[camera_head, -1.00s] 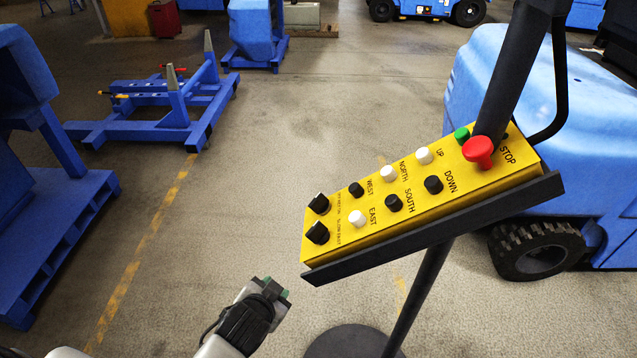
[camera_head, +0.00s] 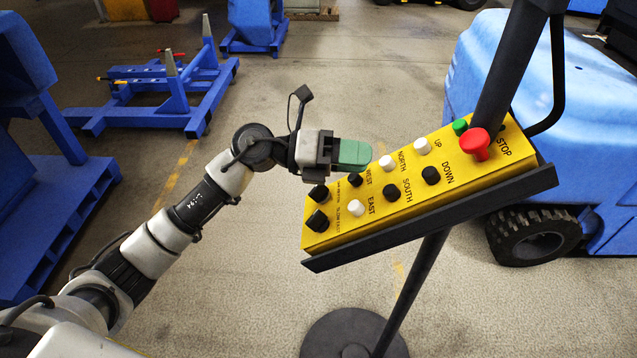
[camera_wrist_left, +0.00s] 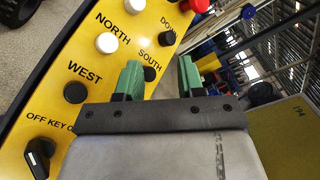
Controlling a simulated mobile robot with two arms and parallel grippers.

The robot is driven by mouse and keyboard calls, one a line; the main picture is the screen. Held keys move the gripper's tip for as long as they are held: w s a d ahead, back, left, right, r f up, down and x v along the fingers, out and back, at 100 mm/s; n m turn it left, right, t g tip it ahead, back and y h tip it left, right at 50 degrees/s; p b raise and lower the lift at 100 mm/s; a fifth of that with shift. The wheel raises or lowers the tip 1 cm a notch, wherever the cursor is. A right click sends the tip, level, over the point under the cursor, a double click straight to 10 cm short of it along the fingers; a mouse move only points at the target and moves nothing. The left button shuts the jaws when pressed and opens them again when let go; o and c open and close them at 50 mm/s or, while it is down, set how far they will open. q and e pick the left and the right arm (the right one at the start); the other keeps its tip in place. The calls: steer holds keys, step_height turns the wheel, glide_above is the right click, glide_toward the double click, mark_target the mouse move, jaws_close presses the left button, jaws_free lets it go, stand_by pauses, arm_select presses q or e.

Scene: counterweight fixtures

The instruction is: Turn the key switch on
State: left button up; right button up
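The yellow control box (camera_head: 415,205) stands tilted on a dark post. The key switch (camera_head: 318,192) is the upper of two black knobs at its left end. In the left wrist view the key switch (camera_wrist_left: 38,155) is at the lower left, beside the label "OFF KEY ON". A white mark shows on its knob; which setting it points to is unclear. My left gripper (camera_head: 353,153) hovers above the box near the WEST button, to the right of the key switch. Its green fingers (camera_wrist_left: 160,72) are apart with nothing between them. My right gripper is out of view.
Beside the key switch are the slow/fast knob (camera_head: 317,220) and the WEST button (camera_wrist_left: 75,92). A red stop button (camera_head: 475,143) is at the far end by a dark upright pole. A blue vehicle (camera_head: 570,120) stands behind. Floor left of the box is open.

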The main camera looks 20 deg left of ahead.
arm_select(q)
steer(key=w+a+f+m+g+y, duration=0.2)
steer(key=a+m+y, duration=0.1)
steer(key=a+y, duration=0.2)
steer(key=g+y, duration=0.1)
steer(key=y, duration=0.5)
glide_toward(319, 193)
steer(key=p+x, duration=0.1)
steer(key=x, duration=0.1)
steer(key=p+x, duration=0.1)
steer(key=x, duration=0.2)
steer(key=w+p+x, duration=0.1)
steer(key=x, duration=0.1)
steer(key=shift+d+f+p, duration=0.2)
steer(key=shift+d+p, duration=0.05)
steer(key=shift+p, duration=0.15)
steer(key=shift+w+d+f, duration=0.1)
steer(key=shift+d+f, duration=0.15)
steer(key=shift+f, duration=0.35)
jaws_close()
